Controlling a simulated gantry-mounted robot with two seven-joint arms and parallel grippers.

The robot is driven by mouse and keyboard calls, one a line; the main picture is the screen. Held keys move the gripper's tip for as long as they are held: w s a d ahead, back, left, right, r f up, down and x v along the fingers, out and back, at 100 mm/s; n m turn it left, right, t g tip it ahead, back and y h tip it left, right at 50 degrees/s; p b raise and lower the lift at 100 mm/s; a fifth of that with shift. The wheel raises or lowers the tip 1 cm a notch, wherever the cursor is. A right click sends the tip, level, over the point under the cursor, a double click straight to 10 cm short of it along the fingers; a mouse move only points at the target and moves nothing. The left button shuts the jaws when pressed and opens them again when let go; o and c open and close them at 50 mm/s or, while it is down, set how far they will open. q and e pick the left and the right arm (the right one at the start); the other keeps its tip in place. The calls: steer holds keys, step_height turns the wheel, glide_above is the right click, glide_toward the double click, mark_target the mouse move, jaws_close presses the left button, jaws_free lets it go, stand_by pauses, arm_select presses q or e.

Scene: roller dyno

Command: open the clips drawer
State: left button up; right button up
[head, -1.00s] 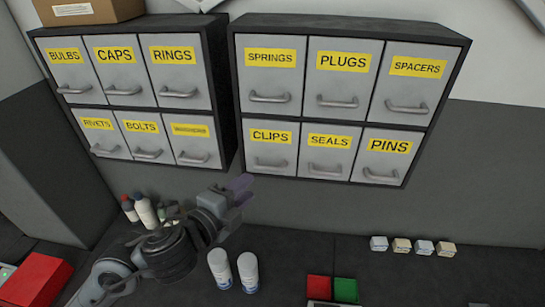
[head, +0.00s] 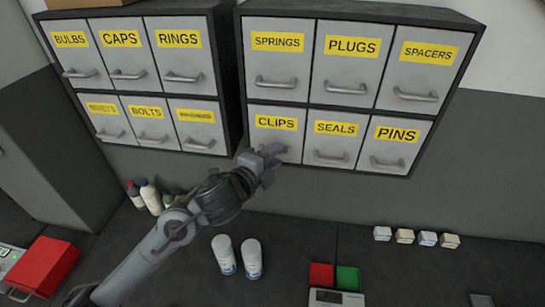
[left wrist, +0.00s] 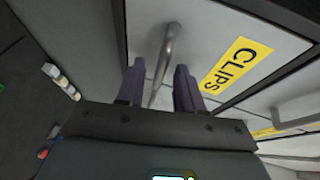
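The clips drawer (head: 262,138) is the bottom left drawer of the right-hand cabinet, and it looks closed. Its yellow label also shows in the left wrist view (left wrist: 236,65). Its bar handle (left wrist: 167,50) lies between the two fingers in the left wrist view and is largely hidden by the gripper in the head view. My left gripper (head: 270,157) is in front of the drawer's lower part. In the left wrist view its fingers (left wrist: 161,82) are apart, one on each side of the handle, with gaps visible. My right gripper is in neither view.
The seals drawer (head: 336,145) is directly right of the clips drawer. Another drawer cabinet (head: 231,95) stands to the left. Below are two white cans (head: 237,257), several bottles, a red bin (head: 321,275) and a green bin (head: 347,278).

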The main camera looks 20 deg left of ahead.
arm_select(q)
jaws_close()
stand_by(1.4)
